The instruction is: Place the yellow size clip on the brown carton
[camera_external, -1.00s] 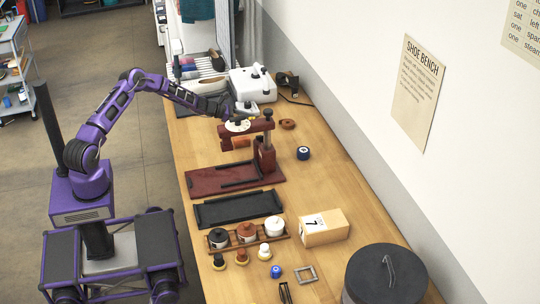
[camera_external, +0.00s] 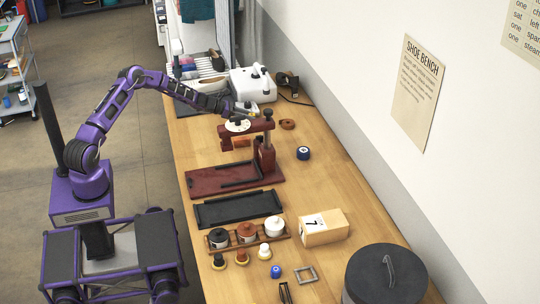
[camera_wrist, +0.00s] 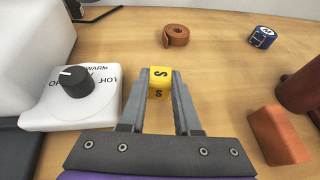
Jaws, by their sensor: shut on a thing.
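The yellow size clip (camera_wrist: 159,82), marked S, is held between the two fingertips of my gripper (camera_wrist: 159,88) in the wrist view. In the external view my gripper (camera_external: 247,110) is at the far part of the bench, just above and behind the dark red press; the clip is too small there to make out clearly. The brown carton (camera_external: 323,231), a tan box with a white label marked 7, stands on the right of the bench, well nearer the camera than my gripper. It does not show in the wrist view.
The dark red press (camera_external: 264,155) stands between my gripper and the carton. A black tray (camera_external: 240,207) and a rack of jars (camera_external: 247,238) lie left of the carton. A white machine (camera_external: 252,86) is behind my gripper. A brown roll (camera_wrist: 176,36) and blue roll (camera_wrist: 262,37) lie ahead.

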